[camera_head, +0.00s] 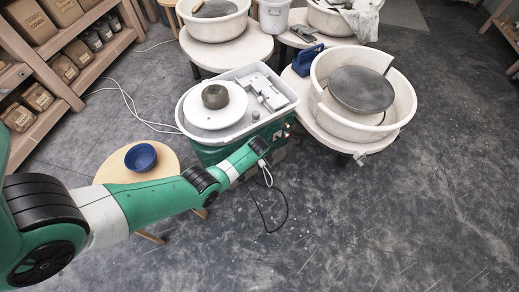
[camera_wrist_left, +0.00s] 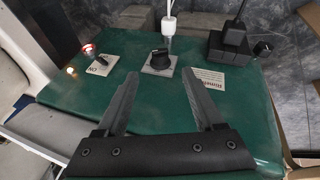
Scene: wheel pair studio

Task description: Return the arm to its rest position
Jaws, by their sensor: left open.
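My left arm (camera_head: 150,203) reaches in from the left in the head view and ends at the green side of the nearest pottery wheel (camera_head: 184,110). My left gripper (camera_wrist_left: 158,80) is open and empty in the left wrist view. Its fingers point at the wheel's green panel (camera_wrist_left: 150,110), with a black knob (camera_wrist_left: 160,57) ahead between the fingertips, apparently apart from them. A toggle switch (camera_wrist_left: 102,63) marked ON and a red button (camera_wrist_left: 88,48) are to the left. The gripper's fingers cannot be made out in the head view. My right gripper is not in view.
A small brown pot (camera_head: 215,96) sits on the nearest wheel. A blue bowl (camera_head: 140,157) stands on a wooden stool (camera_head: 115,170) just behind my arm. Another wheel (camera_head: 360,90) is at the right, shelves (camera_head: 110,45) at the left. The floor (camera_head: 400,220) at lower right is clear, apart from a cable (camera_head: 284,215).

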